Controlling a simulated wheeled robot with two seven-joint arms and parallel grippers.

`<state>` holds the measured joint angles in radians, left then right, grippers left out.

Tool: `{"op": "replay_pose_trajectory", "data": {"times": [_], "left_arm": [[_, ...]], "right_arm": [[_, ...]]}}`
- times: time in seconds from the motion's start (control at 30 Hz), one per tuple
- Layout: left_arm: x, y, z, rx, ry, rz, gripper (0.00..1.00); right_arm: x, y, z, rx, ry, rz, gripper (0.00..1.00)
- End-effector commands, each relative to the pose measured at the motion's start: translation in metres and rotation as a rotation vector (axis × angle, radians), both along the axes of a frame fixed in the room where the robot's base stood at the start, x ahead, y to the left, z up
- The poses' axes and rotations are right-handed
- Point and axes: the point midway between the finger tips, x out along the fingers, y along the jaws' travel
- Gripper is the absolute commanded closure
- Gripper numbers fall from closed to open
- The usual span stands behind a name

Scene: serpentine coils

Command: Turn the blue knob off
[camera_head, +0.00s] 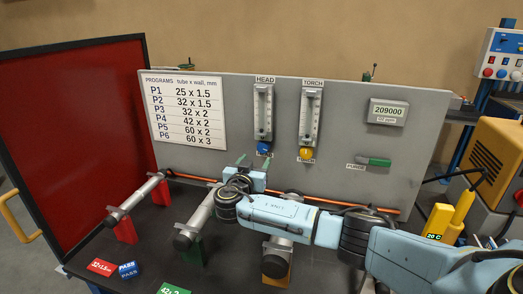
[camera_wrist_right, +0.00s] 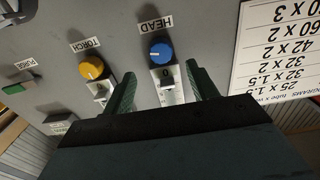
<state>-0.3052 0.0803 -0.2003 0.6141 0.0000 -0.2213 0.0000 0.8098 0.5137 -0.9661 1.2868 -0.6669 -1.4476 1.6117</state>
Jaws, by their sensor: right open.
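The blue knob (camera_head: 264,147) is under the flowmeter labelled HEAD (camera_head: 263,112) on the grey panel. In the right wrist view, which is upside down, the blue knob (camera_wrist_right: 161,53) shows whole, with its flowmeter (camera_wrist_right: 168,88) below it. My right gripper (camera_head: 254,164) is in front of the panel, just below the blue knob in the head view. Its two green fingers (camera_wrist_right: 160,84) are spread apart, and nothing is between them. The knob appears beyond the fingertips and apart from them. My left gripper is not in view.
A yellow knob (camera_head: 306,153) sits under the TORCH flowmeter (camera_head: 311,115), to the right. A green PURGE switch (camera_head: 379,162) and a display (camera_head: 388,112) are further right. Metal tubes (camera_head: 195,222) on coloured stands and an orange pipe (camera_head: 330,200) lie below the panel.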

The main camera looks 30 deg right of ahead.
Motion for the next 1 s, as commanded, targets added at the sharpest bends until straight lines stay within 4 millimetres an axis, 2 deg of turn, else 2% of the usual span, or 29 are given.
{"op": "replay_pose_trajectory", "data": {"times": [0.13, 0.4, 0.63, 0.97, 1.0], "left_arm": [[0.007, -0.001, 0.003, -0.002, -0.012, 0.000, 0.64], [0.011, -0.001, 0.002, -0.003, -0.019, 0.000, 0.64], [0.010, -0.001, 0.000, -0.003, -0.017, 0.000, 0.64], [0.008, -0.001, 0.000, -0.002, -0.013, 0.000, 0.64], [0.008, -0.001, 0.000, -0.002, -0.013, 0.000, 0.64]], "right_arm": [[0.018, -0.022, 0.002, -0.003, 0.000, -0.004, 0.42], [0.042, -0.049, 0.000, -0.002, 0.001, -0.001, 0.42], [0.052, -0.060, 0.000, 0.001, 0.001, 0.000, 0.42], [0.053, -0.062, 0.000, 0.001, 0.001, 0.001, 0.42], [0.053, -0.062, 0.000, 0.001, 0.001, 0.001, 0.44]]}}
